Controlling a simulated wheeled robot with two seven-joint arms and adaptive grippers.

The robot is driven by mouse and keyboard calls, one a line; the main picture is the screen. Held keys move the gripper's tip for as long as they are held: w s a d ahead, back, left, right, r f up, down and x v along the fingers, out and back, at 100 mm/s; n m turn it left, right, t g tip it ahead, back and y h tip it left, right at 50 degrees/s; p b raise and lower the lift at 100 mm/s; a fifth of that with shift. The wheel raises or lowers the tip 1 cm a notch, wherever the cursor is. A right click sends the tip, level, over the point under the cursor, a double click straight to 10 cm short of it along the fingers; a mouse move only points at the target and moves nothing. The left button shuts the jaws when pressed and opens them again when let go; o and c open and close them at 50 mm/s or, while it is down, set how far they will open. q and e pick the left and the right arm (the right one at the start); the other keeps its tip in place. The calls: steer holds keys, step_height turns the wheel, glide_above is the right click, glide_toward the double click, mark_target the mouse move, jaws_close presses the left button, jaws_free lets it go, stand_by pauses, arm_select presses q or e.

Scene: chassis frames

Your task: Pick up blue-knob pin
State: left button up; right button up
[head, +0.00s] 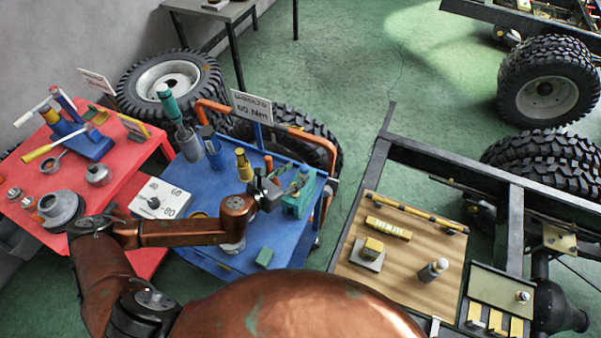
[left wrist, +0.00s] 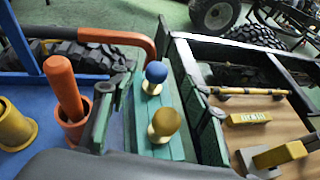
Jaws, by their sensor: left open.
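The blue-knob pin (left wrist: 156,74) stands upright in a teal block (left wrist: 172,148) in the left wrist view. A second pin with an olive-yellow knob (left wrist: 166,122) stands in the same block, nearer the camera. The teal block (head: 299,204) also shows in the head view at the right edge of the blue cart. My left gripper (head: 285,184) is over the block there, partly hiding the pins. In the left wrist view its fingers (left wrist: 154,112) are open, one on each side of the pins, with nothing held. My right gripper is not in view.
An orange handle (left wrist: 65,88) stands in a cup left of the gripper. An orange rail (head: 318,137) edges the blue cart (head: 215,262). A wooden board (head: 395,275) with yellow parts lies to the right on the dark chassis frame. A red table (head: 125,185) stands left.

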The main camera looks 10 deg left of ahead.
mark_target(303, 169)
arm_select(q)
steer(key=x, duration=0.6)
steer(key=shift+w+a+f+b, duration=0.1)
steer(key=shift+f+b, duration=0.05)
steer(key=shift+b, duration=0.25)
steer(key=shift+c, duration=0.6)
jaws_close()
